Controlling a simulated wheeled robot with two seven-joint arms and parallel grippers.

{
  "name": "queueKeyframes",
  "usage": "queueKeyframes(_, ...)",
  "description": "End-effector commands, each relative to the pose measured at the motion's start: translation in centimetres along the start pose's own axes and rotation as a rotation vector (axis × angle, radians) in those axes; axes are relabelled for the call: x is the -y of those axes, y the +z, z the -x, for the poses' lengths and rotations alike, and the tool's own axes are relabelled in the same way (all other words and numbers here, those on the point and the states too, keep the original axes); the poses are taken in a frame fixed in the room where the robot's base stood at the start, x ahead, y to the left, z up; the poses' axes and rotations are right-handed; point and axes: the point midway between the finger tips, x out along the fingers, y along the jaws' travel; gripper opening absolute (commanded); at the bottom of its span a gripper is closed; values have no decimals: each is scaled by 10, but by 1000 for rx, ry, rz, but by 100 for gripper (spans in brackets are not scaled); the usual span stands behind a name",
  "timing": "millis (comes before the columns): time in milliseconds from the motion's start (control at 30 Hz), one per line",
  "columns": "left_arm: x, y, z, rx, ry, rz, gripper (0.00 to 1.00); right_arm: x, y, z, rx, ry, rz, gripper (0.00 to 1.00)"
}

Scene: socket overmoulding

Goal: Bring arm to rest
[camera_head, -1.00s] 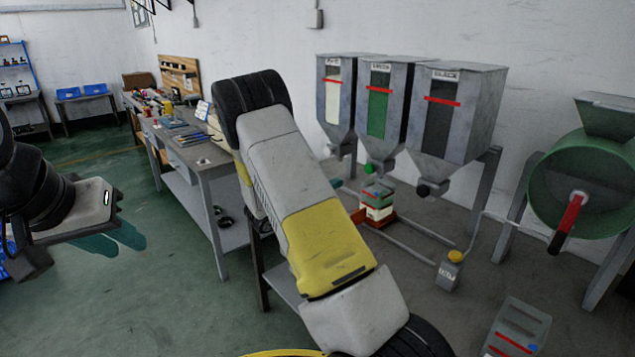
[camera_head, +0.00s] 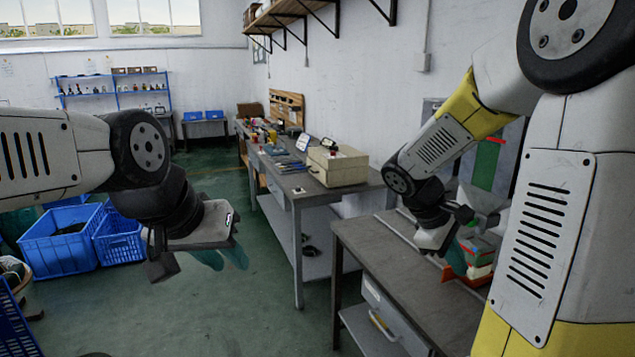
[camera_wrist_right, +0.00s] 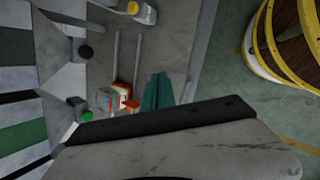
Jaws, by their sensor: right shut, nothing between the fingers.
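My left gripper (camera_head: 222,256) hangs at the left of the head view, over open green floor. Its two teal fingertips point down; the gap between them is not clear. My right arm comes in from the right of the head view and bends down to its wrist over the grey table. In the right wrist view my right gripper (camera_wrist_right: 157,92) has its teal fingers together with nothing between them. A red-and-white stack of parts (camera_wrist_right: 122,96) lies just beside the fingers in that view, lower down; it also shows in the head view (camera_head: 480,262), partly hidden.
A grey table (camera_head: 400,262) with a drawer is under my right wrist. A long workbench (camera_head: 300,190) carries a beige box (camera_head: 338,166) and tools. Blue crates (camera_head: 60,245) stand at the left. Hoppers (camera_wrist_right: 30,85) are near the right gripper. The middle floor is free.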

Motion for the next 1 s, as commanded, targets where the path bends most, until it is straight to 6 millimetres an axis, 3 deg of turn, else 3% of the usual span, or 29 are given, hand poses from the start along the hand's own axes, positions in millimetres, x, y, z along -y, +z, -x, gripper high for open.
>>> queueKeyframes(300,0,0,0,0,0,0,29,81,21,88,-455,-296,-476,0)
queueKeyframes(500,0,0,0,0,0,0,29,114,27,138,-680,-437,-695,0)
queueKeyframes(700,0,0,0,0,0,0,29,127,29,160,-776,-502,-786,0)
queueKeyframes(1000,0,0,0,0,0,0,29,128,29,161,-783,-508,-793,0)
